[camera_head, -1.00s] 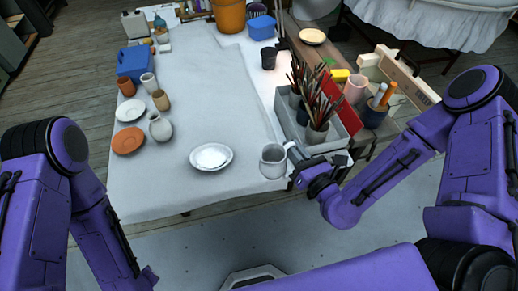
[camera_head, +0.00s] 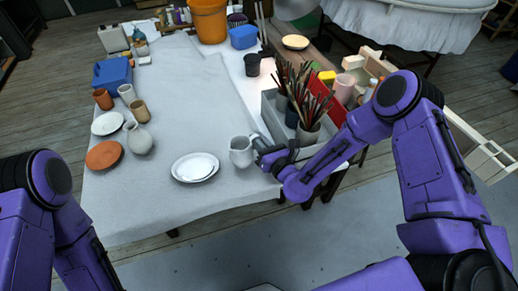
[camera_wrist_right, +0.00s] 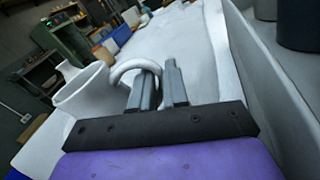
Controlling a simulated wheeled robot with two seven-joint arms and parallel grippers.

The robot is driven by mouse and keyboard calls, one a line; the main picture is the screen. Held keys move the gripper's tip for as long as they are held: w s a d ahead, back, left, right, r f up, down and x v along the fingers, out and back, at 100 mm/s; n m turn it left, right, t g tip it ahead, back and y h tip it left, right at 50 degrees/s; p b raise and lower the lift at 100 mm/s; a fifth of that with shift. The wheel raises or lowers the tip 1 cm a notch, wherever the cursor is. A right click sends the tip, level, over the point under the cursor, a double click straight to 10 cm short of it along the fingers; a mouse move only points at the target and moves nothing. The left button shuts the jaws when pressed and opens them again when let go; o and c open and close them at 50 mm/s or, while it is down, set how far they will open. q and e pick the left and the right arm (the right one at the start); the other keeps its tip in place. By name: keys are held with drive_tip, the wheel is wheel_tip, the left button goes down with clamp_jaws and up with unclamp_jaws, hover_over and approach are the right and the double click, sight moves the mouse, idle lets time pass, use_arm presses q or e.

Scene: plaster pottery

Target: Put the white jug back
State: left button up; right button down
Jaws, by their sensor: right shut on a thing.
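A white jug (camera_head: 241,152) is held at the near right part of the cloth-covered table (camera_head: 120,215), just right of a white plate stack (camera_head: 194,167). My right gripper (camera_head: 261,146) is shut on its handle from the right. In the right wrist view the jug (camera_wrist_right: 85,98) appears left of the fingers (camera_wrist_right: 160,85), with its looped handle running between them. The jug looks upright; I cannot tell whether its base touches the cloth. Another pale jug (camera_head: 139,139) stands at the left. My left arm shows at the lower left, but its gripper is out of view.
A grey box (camera_head: 285,122) with brush pots stands close to my right gripper. At the left are an orange plate (camera_head: 104,155), a white plate (camera_head: 107,123), several cups and a blue container (camera_head: 113,74). The cloth's middle (camera_head: 195,100) is clear.

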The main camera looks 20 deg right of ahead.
wheel_tip(320, 180, down, 2)
drive_tip(key=shift+f+b, duration=0.15)
drive_tip(key=shift+b, duration=0.15)
drive_tip(key=shift+w, duration=0.1)
drive_tip(key=c, duration=1.1)
unclamp_jaws()
use_arm(q)
drive_tip(key=shift+f, duration=0.85)
drive_tip(key=shift+r, duration=0.1)
use_arm(e)
drive_tip(key=shift+s+d, duration=0.1)
drive_tip(key=shift+s, duration=0.2)
drive_tip(key=b+v, duration=0.2)
drive_tip(key=v, duration=0.9)
drive_tip(key=shift+w, duration=0.1)
use_arm(q)
wheel_tip(320, 180, down, 3)
drive_tip(key=shift+r, duration=0.2)
use_arm(e)
drive_tip(key=shift+s+d+r, duration=0.1)
drive_tip(key=shift+s+r, duration=0.15)
drive_tip(key=shift+s, duration=0.15)
